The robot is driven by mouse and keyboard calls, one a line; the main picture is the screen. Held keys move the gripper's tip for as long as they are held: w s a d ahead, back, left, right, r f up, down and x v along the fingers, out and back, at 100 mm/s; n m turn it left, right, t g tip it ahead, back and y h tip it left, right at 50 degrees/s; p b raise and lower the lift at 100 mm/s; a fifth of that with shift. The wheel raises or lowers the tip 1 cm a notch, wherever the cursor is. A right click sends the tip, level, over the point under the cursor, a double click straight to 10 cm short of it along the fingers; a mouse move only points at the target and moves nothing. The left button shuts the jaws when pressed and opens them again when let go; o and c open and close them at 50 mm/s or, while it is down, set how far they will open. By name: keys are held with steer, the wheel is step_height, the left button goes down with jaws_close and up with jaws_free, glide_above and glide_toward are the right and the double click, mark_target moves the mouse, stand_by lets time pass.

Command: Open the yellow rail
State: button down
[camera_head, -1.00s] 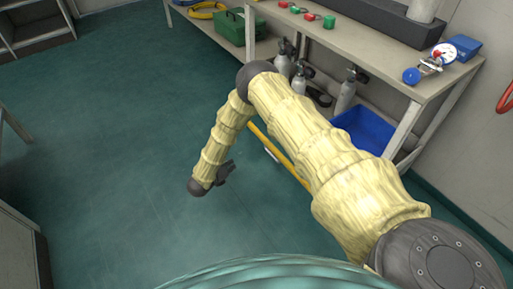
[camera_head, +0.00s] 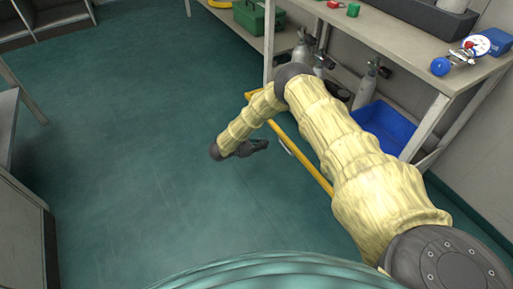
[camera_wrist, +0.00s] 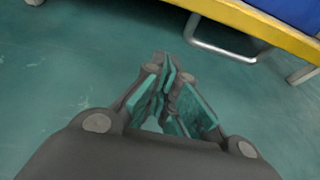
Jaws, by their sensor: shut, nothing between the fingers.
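The yellow rail (camera_head: 305,163) runs low along the front of the shelf bench, partly hidden behind my arm in the head view. In the wrist view the yellow rail (camera_wrist: 262,24) crosses the upper right, with a bent metal handle (camera_wrist: 222,52) on its near side. The handle also shows small and pale in the head view (camera_head: 287,147). My gripper (camera_head: 262,145) is just left of the rail, above the floor. In the wrist view my gripper (camera_wrist: 170,72) is shut and empty, its fingertips apart from the handle, which lies beyond them to the upper right.
A blue bin (camera_head: 385,127) and grey gas cylinders (camera_head: 364,88) stand on the lower shelf behind the rail. The bench top (camera_head: 420,62) overhangs them. A grey cabinet (camera_head: 22,235) is at the left. The green floor (camera_head: 130,130) between is clear.

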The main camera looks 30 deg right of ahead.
steer(key=b+x, duration=0.2)
steer(key=x, duration=0.2)
steer(key=shift+d+f, duration=0.3)
step_height(320, 180, up, 3)
steer(key=shift+w+a+b, duration=0.1)
steer(key=shift+a+b, duration=0.05)
steer(key=shift+b, duration=0.35)
steer(key=shift+r+b, duration=0.3)
steer(key=shift+r, duration=0.5)
